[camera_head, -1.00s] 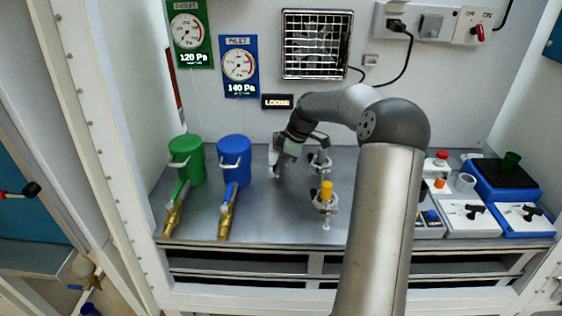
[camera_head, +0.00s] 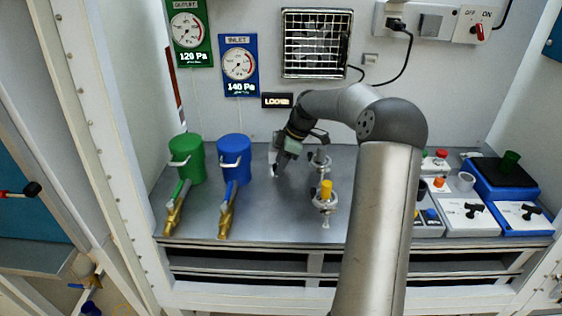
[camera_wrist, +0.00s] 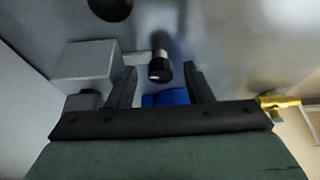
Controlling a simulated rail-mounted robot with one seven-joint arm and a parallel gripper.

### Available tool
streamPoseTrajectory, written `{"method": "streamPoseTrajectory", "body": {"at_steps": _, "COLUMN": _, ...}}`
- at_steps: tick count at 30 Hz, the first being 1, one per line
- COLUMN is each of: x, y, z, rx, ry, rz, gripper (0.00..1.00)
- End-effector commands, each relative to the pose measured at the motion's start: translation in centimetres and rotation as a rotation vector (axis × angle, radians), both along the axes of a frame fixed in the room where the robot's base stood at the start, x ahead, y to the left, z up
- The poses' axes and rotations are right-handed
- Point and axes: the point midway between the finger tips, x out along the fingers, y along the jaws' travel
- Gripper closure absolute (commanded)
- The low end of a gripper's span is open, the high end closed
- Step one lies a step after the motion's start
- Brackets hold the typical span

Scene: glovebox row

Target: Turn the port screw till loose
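My gripper (camera_head: 277,168) is low over the grey worktop, left of two small clamp-like fixtures. In the wrist view its two dark fingers (camera_wrist: 161,88) stand apart with a gap between them. A black-capped metal pin (camera_wrist: 159,68) shows between and beyond the fingertips; neither finger visibly touches it. A blue piece (camera_wrist: 166,98) shows lower in the same gap. I cannot tell for certain which part is the port screw; my gripper and arm hide that spot in the head view. A small sign (camera_head: 277,101) on the back wall reads "LOOSE".
A green canister (camera_head: 186,160) and a blue canister (camera_head: 234,160) with brass valves stand at left. A fixture with a yellow cylinder (camera_head: 326,189) stands right of my gripper. A grey block (camera_wrist: 85,62) lies near the left finger. Instruments (camera_head: 468,219) fill the right side.

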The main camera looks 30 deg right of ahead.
Motion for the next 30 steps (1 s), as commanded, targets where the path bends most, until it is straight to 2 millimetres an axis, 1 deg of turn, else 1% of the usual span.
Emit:
{"method": "streamPoseTrajectory", "body": {"at_steps": 5, "x": -0.1, "y": -0.2, "z": 0.4, "rx": 0.0, "ry": 0.0, "rz": -0.001, "gripper": 0.54}}
{"method": "streamPoseTrajectory", "body": {"at_steps": 8, "x": -0.3, "y": -0.6, "z": 1.5, "rx": -0.001, "ry": -0.001, "rz": -0.002, "gripper": 0.54}}
{"method": "streamPoseTrajectory", "body": {"at_steps": 11, "x": -0.6, "y": -1.3, "z": 3.3, "rx": -0.001, "ry": -0.003, "rz": -0.002, "gripper": 0.54}}
{"method": "streamPoseTrajectory", "body": {"at_steps": 21, "x": -2.0, "y": -4.1, "z": 11.1, "rx": -0.002, "ry": -0.004, "rz": -0.003, "gripper": 0.54}}
{"method": "streamPoseTrajectory", "body": {"at_steps": 24, "x": -2.4, "y": -4.8, "z": 13.0, "rx": -0.001, "ry": -0.002, "rz": -0.001, "gripper": 0.54}}
{"method": "streamPoseTrajectory", "body": {"at_steps": 27, "x": -2.7, "y": -5.4, "z": 14.5, "rx": -0.001, "ry": -0.002, "rz": -0.001, "gripper": 0.54}}
{"method": "streamPoseTrajectory", "body": {"at_steps": 30, "x": -2.9, "y": -5.7, "z": 15.5, "rx": -0.001, "ry": -0.002, "rz": -0.001, "gripper": 0.54}}
